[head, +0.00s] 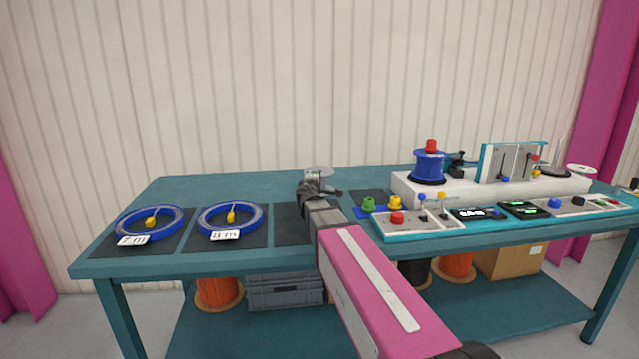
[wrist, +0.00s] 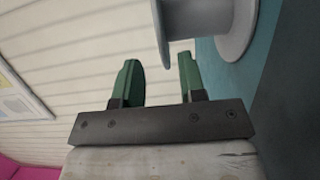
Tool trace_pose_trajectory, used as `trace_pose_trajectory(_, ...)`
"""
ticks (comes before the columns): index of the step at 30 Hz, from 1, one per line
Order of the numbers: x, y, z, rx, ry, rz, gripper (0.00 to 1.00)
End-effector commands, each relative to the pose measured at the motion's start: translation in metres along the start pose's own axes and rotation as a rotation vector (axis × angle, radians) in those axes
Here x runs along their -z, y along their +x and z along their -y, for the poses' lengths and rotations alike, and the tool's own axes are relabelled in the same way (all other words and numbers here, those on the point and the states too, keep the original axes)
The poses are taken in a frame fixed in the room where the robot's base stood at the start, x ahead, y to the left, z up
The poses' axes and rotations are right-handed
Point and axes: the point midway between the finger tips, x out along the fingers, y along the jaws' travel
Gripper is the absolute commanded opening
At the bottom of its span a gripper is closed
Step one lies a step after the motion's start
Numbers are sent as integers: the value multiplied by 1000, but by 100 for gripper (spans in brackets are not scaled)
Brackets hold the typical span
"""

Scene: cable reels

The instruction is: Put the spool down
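A grey spool (wrist: 197,18) shows at the top right of the wrist view, its far end cut off by the frame. Its wide flange is beside the teal table top (wrist: 268,50). My gripper (wrist: 158,66) has its two green fingers apart, with nothing between them. The spool lies beyond the fingertips, offset to the right in the wrist view. In the head view, my gripper (head: 316,188) is low over the table's middle, and the grey spool's flange (head: 320,170) shows just behind it. The spool's lower part is hidden there.
Two blue cable coils (head: 149,222) (head: 231,217) with tags lie on dark mats at the left. A control panel (head: 400,232) and a white machine with a blue spool (head: 429,166) occupy the right. Orange reels (head: 219,292) and a grey crate (head: 285,290) are on the lower shelf.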

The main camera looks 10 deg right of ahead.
Motion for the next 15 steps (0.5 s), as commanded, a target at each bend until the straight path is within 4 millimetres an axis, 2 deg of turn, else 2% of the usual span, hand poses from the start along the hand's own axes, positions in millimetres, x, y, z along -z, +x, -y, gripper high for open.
trace_pose_trajectory(9,2,43,4,0,0,0,37)
trace_pose_trajectory(15,0,48,3,0,0,0,37)
